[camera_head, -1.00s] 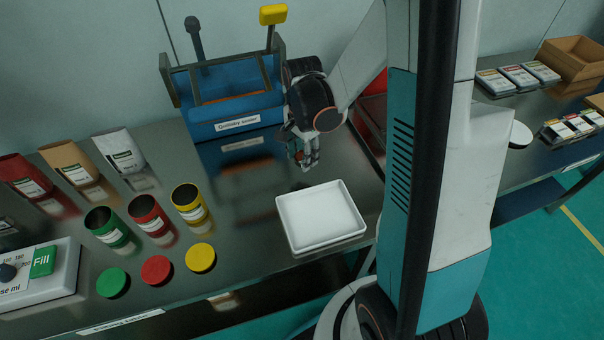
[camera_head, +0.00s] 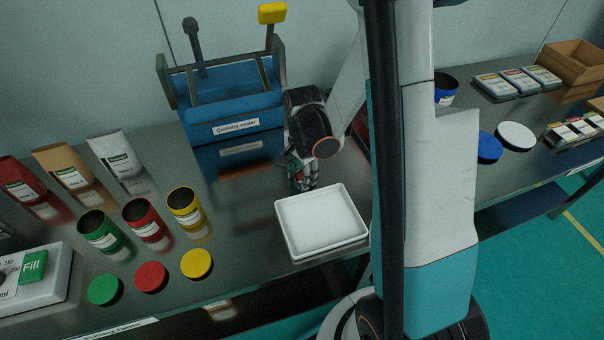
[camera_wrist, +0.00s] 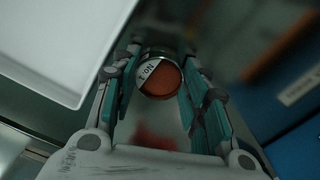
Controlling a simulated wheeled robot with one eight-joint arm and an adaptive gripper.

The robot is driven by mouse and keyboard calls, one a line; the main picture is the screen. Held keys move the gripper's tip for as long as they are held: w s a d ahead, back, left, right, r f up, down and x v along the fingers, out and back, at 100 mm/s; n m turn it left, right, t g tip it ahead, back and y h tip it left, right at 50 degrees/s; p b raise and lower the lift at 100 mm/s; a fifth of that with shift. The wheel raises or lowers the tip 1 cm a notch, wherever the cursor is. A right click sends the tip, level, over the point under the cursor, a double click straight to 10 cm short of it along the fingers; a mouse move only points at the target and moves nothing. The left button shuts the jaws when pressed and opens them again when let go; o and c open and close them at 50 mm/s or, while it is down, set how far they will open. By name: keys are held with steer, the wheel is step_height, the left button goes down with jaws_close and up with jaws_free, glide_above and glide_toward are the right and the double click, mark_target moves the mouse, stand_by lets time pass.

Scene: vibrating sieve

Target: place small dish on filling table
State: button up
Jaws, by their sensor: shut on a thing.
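My gripper (camera_head: 304,182) is low over the steel table (camera_head: 245,235), just behind a white square tray. In the wrist view its fingers (camera_wrist: 160,88) are shut around a small round dish (camera_wrist: 160,80) with a reddish-brown face and a partly readable white label. In the head view the dish is mostly hidden by the fingers. I cannot tell whether it touches the tabletop. The table's front label (camera_head: 118,330) is partly cut off and seems to end in "table".
The white tray (camera_head: 322,222) is close in front of my gripper. The blue box (camera_head: 232,112) stands behind left. Green (camera_head: 100,232), red (camera_head: 146,219) and yellow (camera_head: 185,208) jars, matching lids and bags stand left. Bare tabletop lies between jars and tray.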

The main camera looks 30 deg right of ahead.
steer(key=o, duration=0.7)
step_height(320, 180, up, 12)
steer(key=p, duration=0.4)
steer(key=shift+r+p, duration=0.15)
steer(key=shift+p, duration=0.15)
